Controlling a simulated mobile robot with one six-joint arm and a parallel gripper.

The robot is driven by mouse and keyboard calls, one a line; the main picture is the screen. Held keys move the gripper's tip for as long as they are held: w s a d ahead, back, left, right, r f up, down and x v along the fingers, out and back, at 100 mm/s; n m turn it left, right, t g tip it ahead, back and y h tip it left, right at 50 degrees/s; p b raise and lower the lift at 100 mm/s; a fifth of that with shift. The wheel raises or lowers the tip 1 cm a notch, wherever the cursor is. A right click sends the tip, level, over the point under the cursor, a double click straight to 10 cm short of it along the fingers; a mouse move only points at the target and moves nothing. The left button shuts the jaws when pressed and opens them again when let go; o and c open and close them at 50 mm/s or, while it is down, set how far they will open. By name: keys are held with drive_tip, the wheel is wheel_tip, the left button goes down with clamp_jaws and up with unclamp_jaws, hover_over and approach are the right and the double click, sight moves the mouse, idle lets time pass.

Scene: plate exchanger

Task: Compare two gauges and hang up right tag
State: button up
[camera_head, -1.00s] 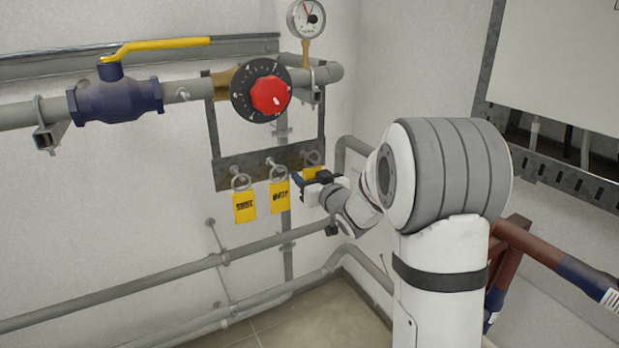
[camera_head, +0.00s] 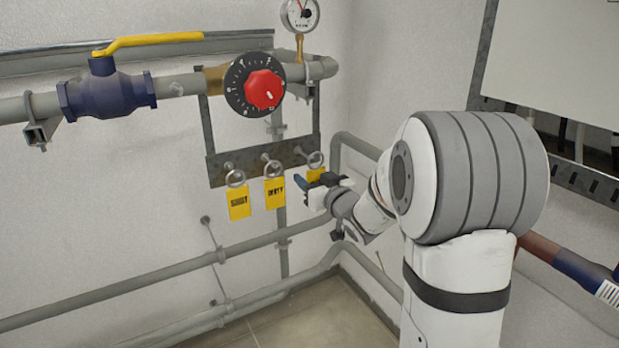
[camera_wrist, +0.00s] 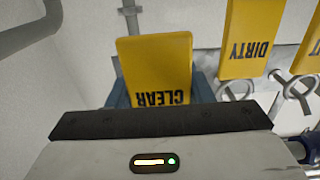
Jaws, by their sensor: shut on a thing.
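A yellow tag reading CLEAR (camera_wrist: 155,68) sits between the blue fingers of my gripper (camera_head: 315,184) in the wrist view, upside down there. My gripper is shut on it. In the head view this tag (camera_head: 316,174) shows only partly behind the gripper, with a ring (camera_head: 315,159) at the right hook just above; whether the ring sits on the hook I cannot tell. The DIRTY tag (camera_head: 274,193) hangs in the middle and another yellow tag (camera_head: 239,203) at left, its word blurred. One round white gauge (camera_head: 301,15) shows, cut at the top edge; no second one is in view.
A metal hook rail (camera_head: 219,171) is fixed to the wall. Above it are a red knob on a black dial (camera_head: 263,89) and a blue valve (camera_head: 107,94) with a yellow lever. Grey pipes (camera_head: 160,278) run low along the wall. A white panel (camera_head: 560,65) stands at right.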

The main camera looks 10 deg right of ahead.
drive_tip(key=shift+v, duration=2.05)
